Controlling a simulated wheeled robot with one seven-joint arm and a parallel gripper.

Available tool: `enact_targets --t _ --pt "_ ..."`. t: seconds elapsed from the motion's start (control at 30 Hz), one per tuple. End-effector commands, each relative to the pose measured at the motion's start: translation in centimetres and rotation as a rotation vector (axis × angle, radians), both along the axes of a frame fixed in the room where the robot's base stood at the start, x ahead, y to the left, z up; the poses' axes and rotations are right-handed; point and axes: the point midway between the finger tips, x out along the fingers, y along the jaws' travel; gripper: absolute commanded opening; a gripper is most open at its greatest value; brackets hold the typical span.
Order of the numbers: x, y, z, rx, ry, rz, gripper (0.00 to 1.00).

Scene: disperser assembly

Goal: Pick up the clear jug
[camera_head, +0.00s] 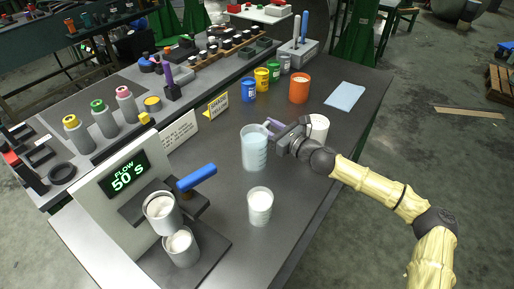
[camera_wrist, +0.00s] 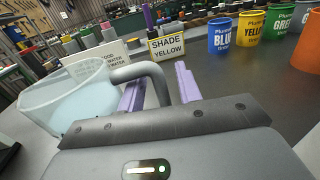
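The clear jug (camera_head: 254,150) stands upright on the dark table, with pale bluish contents. In the wrist view the jug (camera_wrist: 72,98) is at the left, its grey handle (camera_wrist: 150,72) reaching right toward my gripper. My gripper (camera_head: 274,128) is just to the right of the jug at handle height. In the wrist view its two lavender fingers (camera_wrist: 160,84) are apart, with the handle between them. A gap shows between the handle and the right finger. Whether the left finger touches the handle cannot be told.
A white cup (camera_head: 318,128) stands behind my wrist, and another filled clear cup (camera_head: 260,207) stands in front. Blue (camera_head: 249,90), yellow, green and orange (camera_head: 299,88) pots stand at the back. A yellow sign (camera_head: 217,105) and the flow stand (camera_head: 120,190) are left.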

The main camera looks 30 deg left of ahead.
Motion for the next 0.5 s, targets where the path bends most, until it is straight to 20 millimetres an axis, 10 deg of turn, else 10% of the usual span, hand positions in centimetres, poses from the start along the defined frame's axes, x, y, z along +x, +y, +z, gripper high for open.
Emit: enact_targets --t 0.2,0.5 --pt "0.00 -0.01 0.01 0.000 0.000 0.000 0.01" --pt "0.01 -0.02 0.15 0.002 0.000 0.000 0.00"
